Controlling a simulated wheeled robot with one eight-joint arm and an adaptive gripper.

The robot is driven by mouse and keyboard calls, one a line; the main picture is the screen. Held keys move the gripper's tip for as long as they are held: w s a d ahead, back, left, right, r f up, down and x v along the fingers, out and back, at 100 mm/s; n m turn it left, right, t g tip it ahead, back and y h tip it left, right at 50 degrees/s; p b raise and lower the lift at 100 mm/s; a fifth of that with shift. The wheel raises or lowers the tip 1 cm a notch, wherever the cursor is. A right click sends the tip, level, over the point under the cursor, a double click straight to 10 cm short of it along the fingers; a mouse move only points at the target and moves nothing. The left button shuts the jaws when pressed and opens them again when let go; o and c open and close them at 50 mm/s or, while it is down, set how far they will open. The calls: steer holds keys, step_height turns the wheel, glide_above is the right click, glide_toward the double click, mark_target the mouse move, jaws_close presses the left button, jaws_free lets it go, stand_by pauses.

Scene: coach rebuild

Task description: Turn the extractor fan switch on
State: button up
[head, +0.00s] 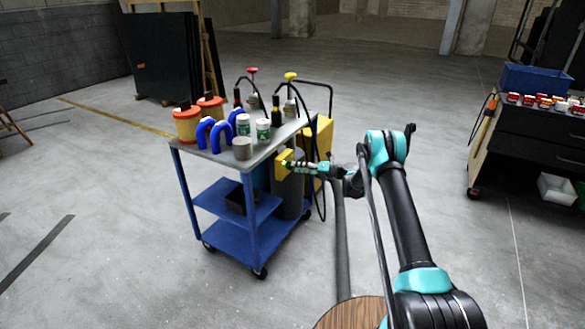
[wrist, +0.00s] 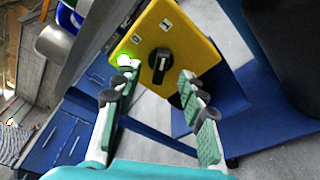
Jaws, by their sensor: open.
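The extractor fan switch is a yellow box (wrist: 185,45) with a black rotary knob (wrist: 159,62) and two white labels, 0 and I, above it in the wrist view. A bright green light (wrist: 124,60) glows at the box's left side, by my left fingertip. The knob's exact setting is hard to read. My gripper (wrist: 158,74) is open, its fingers on either side of the knob, with no clear contact. In the head view the yellow box (head: 283,160) is at the cart's right end, with my gripper (head: 297,167) just at it.
The blue cart (head: 212,200) carries orange-lidded tubs, blue curved pipes, jars and bottles on its grey top. A grey hose (head: 340,240) runs down beside it. A workbench (head: 530,135) stands at the right.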

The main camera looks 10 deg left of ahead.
steer(key=s+v, duration=0.1)
steer(key=v, duration=0.5)
steer(key=shift+s+d+f, duration=0.2)
steer(key=shift+d+f, duration=0.1)
steer(key=v, duration=1.2)
steer(key=s+d+r+n+h, duration=0.2)
steer(key=s+r+n+h, duration=0.2)
steer(key=s+r+n, duration=0.4)
steer(key=s+d+r+n+h, duration=0.2)
steer(key=s+r+n+h, duration=0.2)
steer(key=s+r+n, duration=0.45)
steer(key=s+d+f+n+h, duration=0.1)
steer(key=s+d+n+h, duration=0.2)
steer(key=s, duration=0.7)
steer(key=s+d+f+n+h, duration=0.2)
steer(key=s+d+n, duration=0.3)
steer(key=s, duration=0.6)
steer(key=s+d+f+n+t+h, duration=0.1)
steer(key=s+d+n, duration=0.4)
steer(key=s, duration=0.5)
steer(key=f+n+h, duration=0.1)
steer(key=n+h, duration=0.1)
steer(key=shift+s+f+n+h, duration=0.2)
steer(key=shift+s+n+h, duration=0.1)
steer(key=shift+s+n, duration=0.1)
